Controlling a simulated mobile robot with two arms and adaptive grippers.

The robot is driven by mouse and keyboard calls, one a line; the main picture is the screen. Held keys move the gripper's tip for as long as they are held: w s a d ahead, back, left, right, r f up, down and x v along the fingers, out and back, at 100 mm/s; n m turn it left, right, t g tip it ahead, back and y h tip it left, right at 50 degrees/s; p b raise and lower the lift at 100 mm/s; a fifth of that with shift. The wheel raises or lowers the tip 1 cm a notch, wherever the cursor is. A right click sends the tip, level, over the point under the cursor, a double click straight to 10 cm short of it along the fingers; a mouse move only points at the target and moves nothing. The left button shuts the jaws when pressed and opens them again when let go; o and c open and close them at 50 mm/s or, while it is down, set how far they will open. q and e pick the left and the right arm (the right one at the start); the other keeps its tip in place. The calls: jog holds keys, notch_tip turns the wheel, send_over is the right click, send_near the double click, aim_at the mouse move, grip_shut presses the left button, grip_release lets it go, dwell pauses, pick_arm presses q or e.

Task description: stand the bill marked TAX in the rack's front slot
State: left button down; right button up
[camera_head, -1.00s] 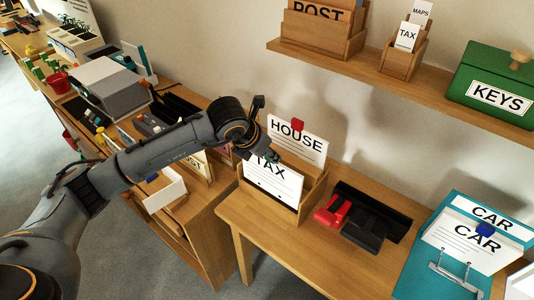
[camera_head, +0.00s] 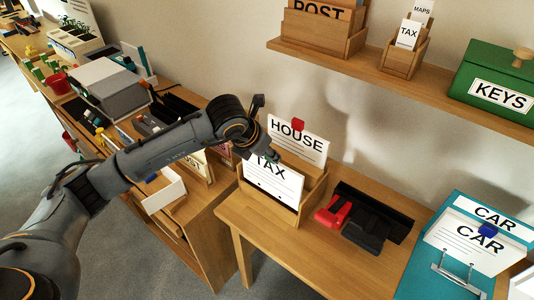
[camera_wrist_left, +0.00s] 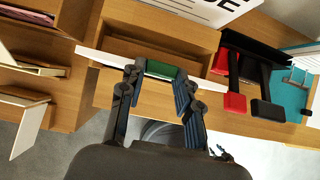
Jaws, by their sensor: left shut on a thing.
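The white bill marked TAX (camera_head: 273,183) stands nearly upright at the front of the wooden rack (camera_head: 311,197) on the desk. My left gripper (camera_head: 270,155) is at the bill's top edge and partly covers it. In the left wrist view my left gripper (camera_wrist_left: 158,72) is shut on the bill, with a green clip (camera_wrist_left: 160,68) between its fingers. There the bill (camera_wrist_left: 108,60) shows as a thin white strip across the rack's front. My right gripper is not in view.
The HOUSE bill (camera_head: 300,140) with a red clip stands in the rack behind. A teal clipboard (camera_head: 440,265) and CAR papers are farther right. A shelf (camera_head: 400,85) is above.

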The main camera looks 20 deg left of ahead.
pick_arm(q)
jog(key=shift+f+b, duration=2.85)
jog(key=shift+f, duration=0.05)
jog(key=shift+c, duration=1.9)
grip_release()
notch_tip(320, 180, up, 8)
jog(key=p, duration=0.4)
send_over(269, 170)
jog(key=s, duration=0.1)
jog(key=shift+s+a, duration=0.1)
